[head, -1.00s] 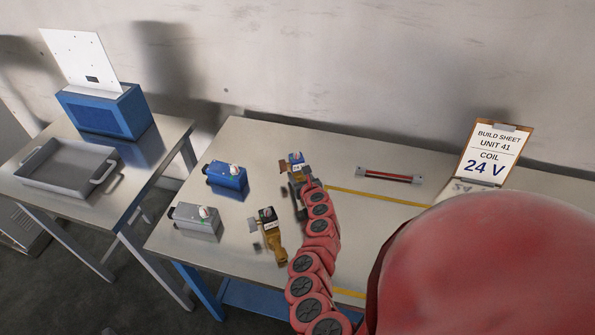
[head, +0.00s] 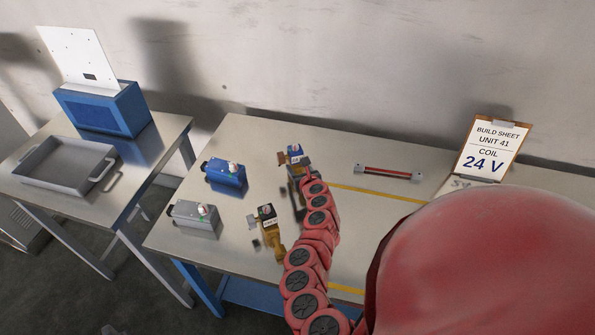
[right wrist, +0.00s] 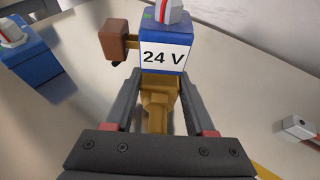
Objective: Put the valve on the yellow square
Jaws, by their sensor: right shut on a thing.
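My right gripper (head: 300,174) is shut on a brass valve with a blue coil (head: 295,151), at the back middle of the front table. In the right wrist view the coil (right wrist: 165,52) reads "24 V", has a brown block on its left, and the brass body (right wrist: 155,100) is between my fingers (right wrist: 158,85). The valve looks upright; I cannot tell how far it is above the table. A second brass valve with a dark coil (head: 267,214) stands nearer the front. Yellow lines (head: 375,194) mark an area to the right, mostly hidden behind my arm.
A blue box (head: 226,173) and a grey box (head: 193,215) stand at the table's left. A red bar with grey ends (head: 388,173) lies at the back. A build sheet (head: 490,148) reads "COIL 24 V".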

